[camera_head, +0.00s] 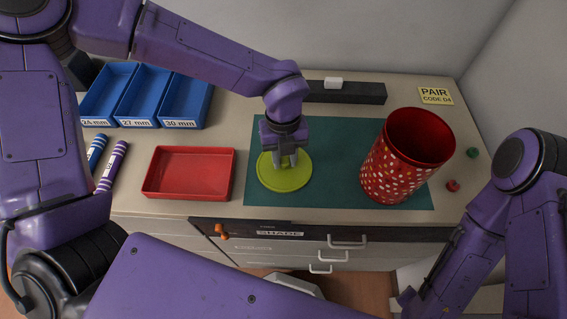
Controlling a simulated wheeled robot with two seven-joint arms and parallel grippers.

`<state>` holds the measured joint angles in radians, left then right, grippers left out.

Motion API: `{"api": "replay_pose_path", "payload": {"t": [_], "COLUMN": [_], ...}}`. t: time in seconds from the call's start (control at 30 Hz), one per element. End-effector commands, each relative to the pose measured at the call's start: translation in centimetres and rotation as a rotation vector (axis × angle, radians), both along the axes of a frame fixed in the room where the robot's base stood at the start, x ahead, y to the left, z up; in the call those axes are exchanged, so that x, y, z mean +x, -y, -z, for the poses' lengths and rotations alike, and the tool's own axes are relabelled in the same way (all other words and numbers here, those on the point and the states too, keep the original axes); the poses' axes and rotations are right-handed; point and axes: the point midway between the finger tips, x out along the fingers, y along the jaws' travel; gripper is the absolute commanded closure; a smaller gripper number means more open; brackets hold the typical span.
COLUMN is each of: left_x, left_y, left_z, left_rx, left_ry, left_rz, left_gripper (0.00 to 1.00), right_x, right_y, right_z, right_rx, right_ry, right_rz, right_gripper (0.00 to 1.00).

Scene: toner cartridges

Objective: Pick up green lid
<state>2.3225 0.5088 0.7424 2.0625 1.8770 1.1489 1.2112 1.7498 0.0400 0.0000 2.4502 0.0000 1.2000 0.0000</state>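The green lid (284,178) is a flat yellow-green disc on the dark green mat (335,194), left of the mat's middle. My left gripper (286,160) points straight down over the lid's centre. Its fingertips are at a small raised part in the lid's middle, which the fingers mostly hide. I cannot tell whether they are closed on it.
A tall red dotted canister (394,174), open at the top, stands on the mat's right. A red tray (189,192) lies left of the mat. Blue bins (146,114) and a black bar (347,93) are behind. Two markers (110,167) lie at the left.

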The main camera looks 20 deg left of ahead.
Motion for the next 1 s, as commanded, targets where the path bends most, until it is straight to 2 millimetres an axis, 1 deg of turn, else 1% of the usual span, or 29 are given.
{"api": "replay_pose_path", "payload": {"t": [0.37,0.47,0.57,0.6,0.67,0.83,0.9,1.0], "left_x": [0.0,0.1,0.2,0.0,-1.1,-4.4,-6.2,-8.5], "left_y": [0.0,0.0,0.0,-0.1,-0.6,-2.2,-3.1,-4.2], "left_z": [-0.2,-1.0,-2.6,-3.4,-4.5,-8.9,-9.6,-10.8], "left_rx": [0.000,0.000,-0.001,-0.003,-0.004,-0.004,-0.005,-0.004], "left_ry": [0.001,0.004,0.006,0.006,0.007,0.009,0.007,0.008], "left_rz": [0.000,0.000,-0.001,-0.001,-0.001,0.000,0.000,0.001], "left_gripper": [1.00,1.00,1.00,1.00,1.00,1.00,1.00,1.00], "right_x": [0.0,0.0,0.0,0.0,0.0,0.0,0.0,0.0], "right_y": [0.0,0.0,0.0,0.0,0.0,0.0,0.0,0.0], "right_z": [0.1,0.2,0.5,0.6,1.2,2.2,2.9,3.4], "right_rx": [0.000,0.000,0.000,0.000,0.000,0.000,0.000,0.000], "right_ry": [0.000,0.000,0.000,0.000,0.000,0.000,0.000,0.000], "right_rz": [0.000,0.000,0.000,0.000,0.000,0.000,0.000,0.000], "right_gripper": [0.57,0.57,0.57,0.57,0.57,0.57,0.57,0.57]}}
